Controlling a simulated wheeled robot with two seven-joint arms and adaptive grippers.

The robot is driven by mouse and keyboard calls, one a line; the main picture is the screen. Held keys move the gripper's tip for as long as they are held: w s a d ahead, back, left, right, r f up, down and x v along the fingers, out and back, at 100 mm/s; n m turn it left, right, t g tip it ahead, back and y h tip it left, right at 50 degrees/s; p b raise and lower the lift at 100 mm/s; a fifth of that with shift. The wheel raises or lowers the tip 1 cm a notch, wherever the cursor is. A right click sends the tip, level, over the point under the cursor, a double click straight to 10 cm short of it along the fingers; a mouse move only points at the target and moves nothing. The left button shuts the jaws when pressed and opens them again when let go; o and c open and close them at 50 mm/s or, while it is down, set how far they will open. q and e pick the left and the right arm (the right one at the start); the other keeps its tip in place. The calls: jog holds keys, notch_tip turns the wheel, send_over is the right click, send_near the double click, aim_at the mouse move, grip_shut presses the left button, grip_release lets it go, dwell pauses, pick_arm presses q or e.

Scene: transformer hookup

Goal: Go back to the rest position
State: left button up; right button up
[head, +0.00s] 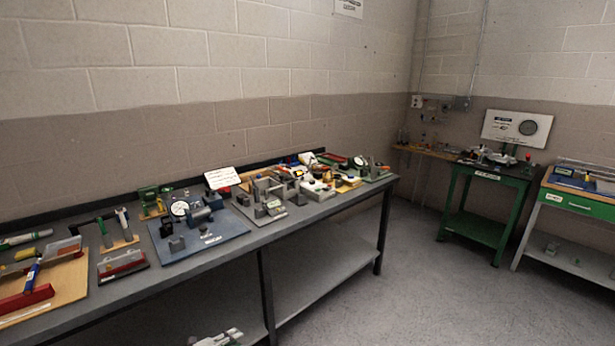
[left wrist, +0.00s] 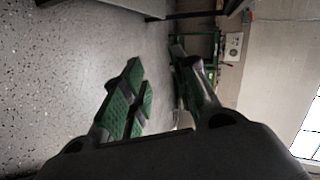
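My left gripper (left wrist: 157,62) is seen in the left wrist view with its two green-padded fingers spread apart. Nothing is between the fingers, and the bare speckled floor lies behind them. My right gripper cannot be made out in either view.
A long grey workbench (head: 135,285) crowded with tools and fixtures runs along the left wall. A green table (head: 478,228) stands in the far corner, and another green-fronted bench (head: 578,203) is at the right. The floor (head: 410,290) between them is clear.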

pick_arm(q)
jog(key=s+a+f+n+g+y, duration=0.2)
jog(key=s+f+n+y, duration=0.35)
jog(key=s+f, duration=0.75)
jog(key=s+a+f+n+g+y, duration=0.1)
jog(key=s+a+f+n+y, duration=0.1)
jog(key=s+f+n, duration=0.85)
jog(key=s+d+f+n+g, duration=0.1)
jog(key=s+f, duration=0.3)
jog(key=s, duration=0.8)
jog(key=s+d+f+n+g, duration=0.1)
jog(key=s+f+n+g, duration=0.1)
jog(key=s, duration=0.9)
jog(key=s+d+f+n+g+y, duration=0.1)
jog(key=s+f+g, duration=0.3)
jog(key=s, duration=0.8)
notch_tip(320, 180, down, 2)
jog(key=shift+s+n, duration=0.35)
jog(key=shift+n, duration=0.35)
jog(key=shift+s, duration=0.1)
